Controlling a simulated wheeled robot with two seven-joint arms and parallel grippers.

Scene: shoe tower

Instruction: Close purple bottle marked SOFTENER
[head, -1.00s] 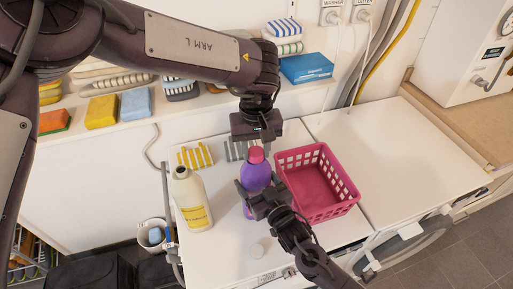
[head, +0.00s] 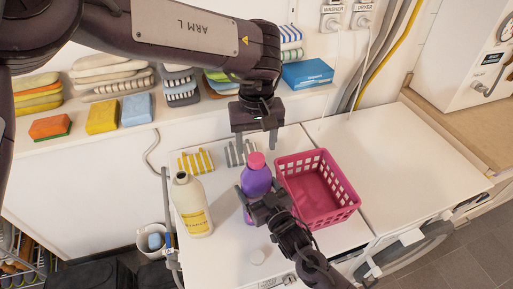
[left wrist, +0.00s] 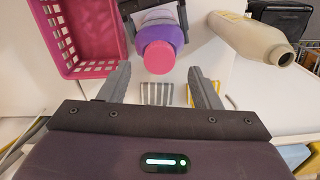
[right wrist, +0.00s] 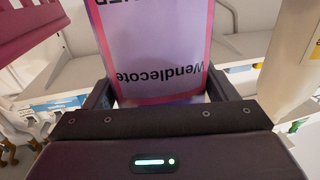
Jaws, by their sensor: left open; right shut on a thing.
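The purple bottle (head: 258,182) stands on the white machine top with a pink cap (head: 257,160) on its mouth. My right gripper (head: 257,196) is shut around the bottle's body from the front; its label fills much of the right wrist view (right wrist: 150,50). My left gripper (head: 256,147) is open and empty, fingers pointing down, just above and behind the cap. In the left wrist view the pink cap (left wrist: 159,57) lies between the two fingers and beyond their tips, not touching them. How tightly the cap sits cannot be told.
An uncapped cream bottle (head: 192,207) stands left of the purple one. A pink basket (head: 335,212) stands close on the right. Striped cloths (head: 196,161) lie behind. The machine top on the right (head: 395,165) is clear.

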